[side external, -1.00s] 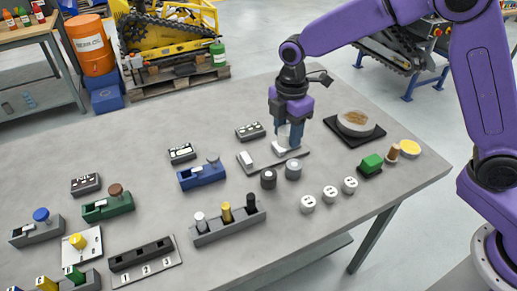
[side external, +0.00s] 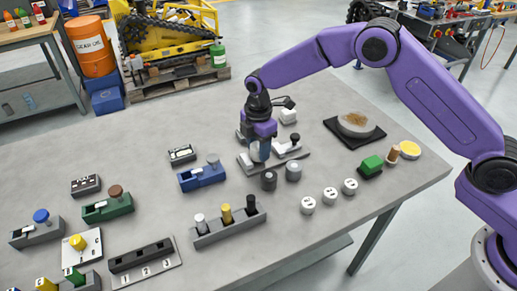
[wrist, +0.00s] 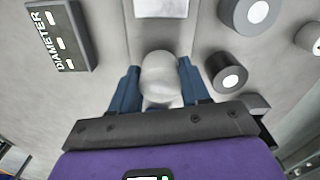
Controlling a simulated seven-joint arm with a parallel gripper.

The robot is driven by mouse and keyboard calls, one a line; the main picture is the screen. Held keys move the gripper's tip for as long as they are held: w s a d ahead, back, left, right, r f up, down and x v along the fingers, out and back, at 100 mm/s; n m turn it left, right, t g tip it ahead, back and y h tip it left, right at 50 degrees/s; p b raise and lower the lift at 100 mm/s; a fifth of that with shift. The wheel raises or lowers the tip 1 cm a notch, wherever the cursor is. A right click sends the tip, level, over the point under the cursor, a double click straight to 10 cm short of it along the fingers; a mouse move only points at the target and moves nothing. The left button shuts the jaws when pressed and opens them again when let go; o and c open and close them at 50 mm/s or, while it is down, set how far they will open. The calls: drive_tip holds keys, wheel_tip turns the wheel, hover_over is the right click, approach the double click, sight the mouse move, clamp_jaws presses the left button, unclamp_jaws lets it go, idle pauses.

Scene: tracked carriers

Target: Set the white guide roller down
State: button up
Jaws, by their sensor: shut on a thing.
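The white guide roller (wrist: 160,75) shows in the wrist view as a pale rounded thing between my two blue fingers. My gripper (wrist: 155,88) is shut on it. In the side view my gripper (side external: 262,153) points down over the left part of a grey plate (side external: 285,156), and its fingers hide most of the roller. I cannot tell whether the roller touches the plate. A white block (wrist: 161,8) sits on the plate ahead of the roller in the wrist view. A dark-topped piece (side external: 294,138) stands at the plate's right end.
Two grey cylinders (side external: 269,180) (side external: 293,171) stand close in front of the plate. The dark DIAMETER block (wrist: 60,35) lies on its other side. A blue carrier (side external: 202,177) stands to the left, a three-peg rack (side external: 230,225) in front.

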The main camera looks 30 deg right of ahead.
sight(258, 145)
drive_tip(key=shift+f, duration=0.5)
drive_tip(key=shift+f, duration=0.1)
drive_tip(key=o, duration=1.3)
drive_tip(key=shift+f, duration=0.1)
wheel_tip(258, 145, up, 11)
drive_tip(key=shift+r, duration=0.7)
